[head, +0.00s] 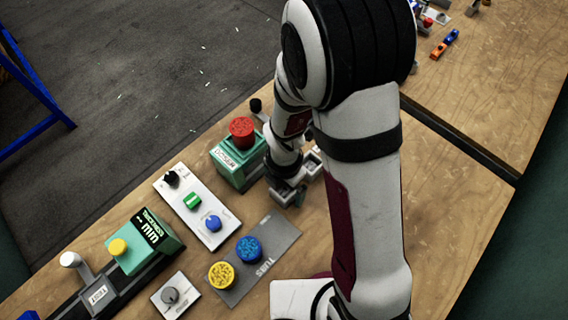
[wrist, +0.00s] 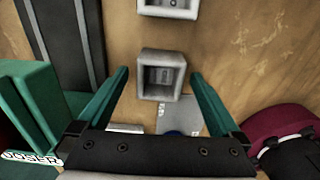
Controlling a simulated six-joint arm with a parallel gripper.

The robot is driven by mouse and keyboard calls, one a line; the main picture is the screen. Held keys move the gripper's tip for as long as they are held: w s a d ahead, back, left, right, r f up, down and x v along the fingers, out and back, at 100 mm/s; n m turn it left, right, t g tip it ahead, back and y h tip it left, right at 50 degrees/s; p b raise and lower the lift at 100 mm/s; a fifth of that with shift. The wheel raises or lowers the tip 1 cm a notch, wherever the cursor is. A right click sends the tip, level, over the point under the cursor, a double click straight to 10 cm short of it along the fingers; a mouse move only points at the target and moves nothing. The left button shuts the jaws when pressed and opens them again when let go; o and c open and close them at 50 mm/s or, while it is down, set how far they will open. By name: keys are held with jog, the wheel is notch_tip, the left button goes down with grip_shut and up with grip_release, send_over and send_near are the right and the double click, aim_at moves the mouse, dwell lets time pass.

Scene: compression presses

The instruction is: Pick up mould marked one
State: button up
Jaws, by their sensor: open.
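My gripper (wrist: 159,75) is open, with its teal fingertips to the left and right of a grey square mould (wrist: 162,92) in the wrist view. Gaps show between the mould and both fingers. A dark marking shows inside this mould, but I cannot read it surely. A second grey mould (wrist: 170,12) is cut off by the top edge, with a small mark partly in view. In the head view my gripper (head: 287,196) is low over the table beside the doser, and grey moulds (head: 312,162) are partly hidden by my arm.
The teal doser (head: 238,164) with a red top stands close to the gripper's left. A control panel (head: 198,207), a grey mat (head: 262,262) with blue and yellow pucks, and a thickness press (head: 145,241) lie nearer. The table right of my arm is largely clear.

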aim_at(286, 193)
jog(key=shift+f, duration=0.5)
grip_shut()
jog(key=r, duration=0.4)
jog(key=shift+d+r, duration=0.2)
jog(key=shift+r, duration=0.1)
jog(key=s+d+r, duration=0.2)
jog(key=d+r, duration=0.5)
jog(key=d, duration=0.4)
jog(key=w+a+f, duration=0.1)
jog(key=w+a, duration=0.5)
jog(key=w, duration=0.3)
jog(key=w+a, duration=0.5)
jog(key=w, duration=0.5)
jog(key=shift+w+a+f, duration=0.2)
jog(key=shift+a+f, duration=0.15)
